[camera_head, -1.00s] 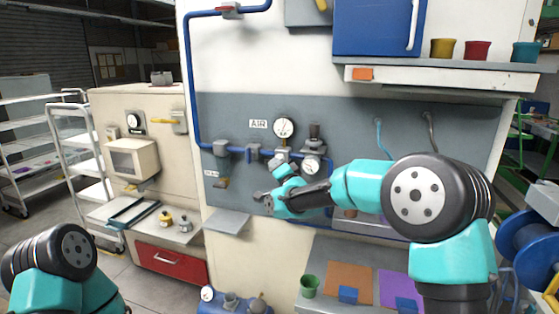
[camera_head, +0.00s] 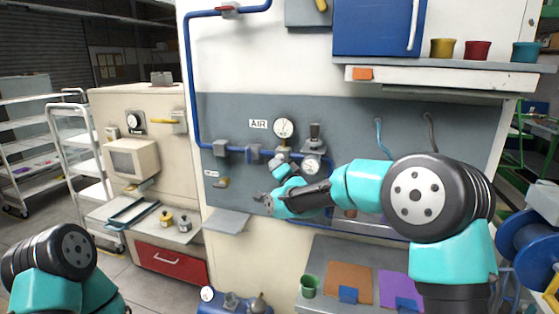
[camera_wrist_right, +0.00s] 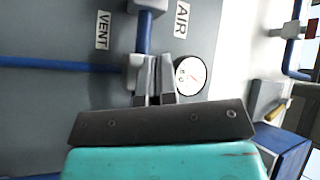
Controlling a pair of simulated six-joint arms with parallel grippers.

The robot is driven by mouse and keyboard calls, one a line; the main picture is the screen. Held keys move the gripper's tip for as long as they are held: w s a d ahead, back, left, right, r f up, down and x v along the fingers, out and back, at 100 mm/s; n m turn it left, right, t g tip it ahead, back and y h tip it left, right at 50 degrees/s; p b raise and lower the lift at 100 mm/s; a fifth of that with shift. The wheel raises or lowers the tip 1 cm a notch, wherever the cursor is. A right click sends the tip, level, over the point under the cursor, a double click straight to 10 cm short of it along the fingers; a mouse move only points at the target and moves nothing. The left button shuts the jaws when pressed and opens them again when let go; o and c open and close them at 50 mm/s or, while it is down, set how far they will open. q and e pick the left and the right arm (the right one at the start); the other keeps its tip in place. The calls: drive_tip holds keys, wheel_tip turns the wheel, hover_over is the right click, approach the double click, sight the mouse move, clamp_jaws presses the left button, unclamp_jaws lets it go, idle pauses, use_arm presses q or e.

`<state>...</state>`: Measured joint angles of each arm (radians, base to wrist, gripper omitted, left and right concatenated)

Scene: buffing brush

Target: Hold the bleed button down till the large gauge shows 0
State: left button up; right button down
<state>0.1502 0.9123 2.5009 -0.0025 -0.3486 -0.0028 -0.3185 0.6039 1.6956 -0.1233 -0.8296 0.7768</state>
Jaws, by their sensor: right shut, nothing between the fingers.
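The large gauge (camera_head: 283,128), white-faced, is on the grey wall panel beside the AIR label. It also shows in the right wrist view (camera_wrist_right: 190,75), but its reading is too small to tell. My right gripper (camera_wrist_right: 154,82) is shut and empty, its fingertips at a grey fitting (camera_wrist_right: 137,73) on the blue pipe, just below the gauge on the panel. The bleed button is not distinguishable; the fingers hide part of the fitting, and I cannot tell whether they touch or press anything. My left arm shows at the lower left, its gripper out of view.
A smaller gauge (camera_head: 312,165) and a dark knob (camera_head: 314,131) are close to the right of my right gripper. A brass outlet (camera_head: 221,183) is at the left above a small grey shelf (camera_head: 227,221). Blue pipe (camera_head: 188,80) runs along the panel's left edge.

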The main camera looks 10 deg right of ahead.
drive_tip(key=shift+w+d, duration=0.1)
drive_tip(key=shift+w, duration=0.05)
idle(0.5)
drive_tip(key=shift+w+d, duration=0.1)
drive_tip(key=shift+w, duration=0.15)
drive_tip(key=shift+w+d, duration=0.2)
drive_tip(key=shift+w, duration=0.25)
idle(2.3)
idle(2.3)
drive_tip(key=shift+s+a, duration=0.4)
drive_tip(key=shift+s, duration=0.45)
drive_tip(key=shift+s, duration=0.1)
drive_tip(key=shift+s+a, duration=0.35)
drive_tip(key=shift+s, duration=0.4)
drive_tip(key=shift+s+a, duration=0.3)
drive_tip(key=shift+s, duration=0.4)
drive_tip(key=shift+s+a, duration=0.35)
drive_tip(key=shift+s, duration=0.4)
